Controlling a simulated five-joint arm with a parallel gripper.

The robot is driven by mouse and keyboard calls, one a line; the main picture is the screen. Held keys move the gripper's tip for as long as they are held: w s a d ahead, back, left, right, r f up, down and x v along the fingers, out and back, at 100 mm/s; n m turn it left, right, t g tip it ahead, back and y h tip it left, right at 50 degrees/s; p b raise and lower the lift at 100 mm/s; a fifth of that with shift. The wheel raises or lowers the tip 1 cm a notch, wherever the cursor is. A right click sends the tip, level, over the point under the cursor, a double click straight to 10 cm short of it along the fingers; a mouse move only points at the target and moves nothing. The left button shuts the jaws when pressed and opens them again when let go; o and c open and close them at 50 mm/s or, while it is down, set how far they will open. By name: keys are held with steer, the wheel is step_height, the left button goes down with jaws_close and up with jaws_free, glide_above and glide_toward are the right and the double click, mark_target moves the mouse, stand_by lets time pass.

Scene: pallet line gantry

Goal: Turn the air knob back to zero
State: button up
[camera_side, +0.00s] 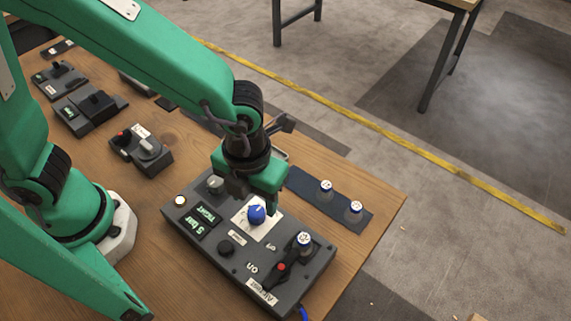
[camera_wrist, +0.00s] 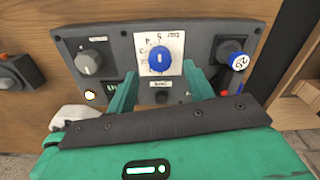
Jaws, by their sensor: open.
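The blue air knob (camera_side: 257,214) sits on a white dial plate on the dark grey control panel (camera_side: 205,249). In the wrist view the knob (camera_wrist: 160,60) has a white mark in line with the 5 on the dial, though which end is the pointer is unclear. The panel's green display (camera_side: 205,225) seems to read 5 bar. My gripper (camera_side: 262,190) is above the panel, just behind the knob in the side view. In the wrist view its open green fingers (camera_wrist: 161,77) stand left and right of the knob, apart from it.
The panel also carries a grey knob (camera_wrist: 89,62), a blue-and-white cap (camera_wrist: 239,60) and a red-tipped lever (camera_side: 281,267). Two similar caps (camera_side: 326,186) stand on a dark mat (camera_side: 300,184). Other control boxes (camera_side: 142,150) stand on the wooden table at left.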

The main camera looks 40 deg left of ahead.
mark_target(256, 211)
steer(key=shift+f, duration=1.95)
steer(key=shift+c, duration=0.2)
steer(key=c, duration=0.9)
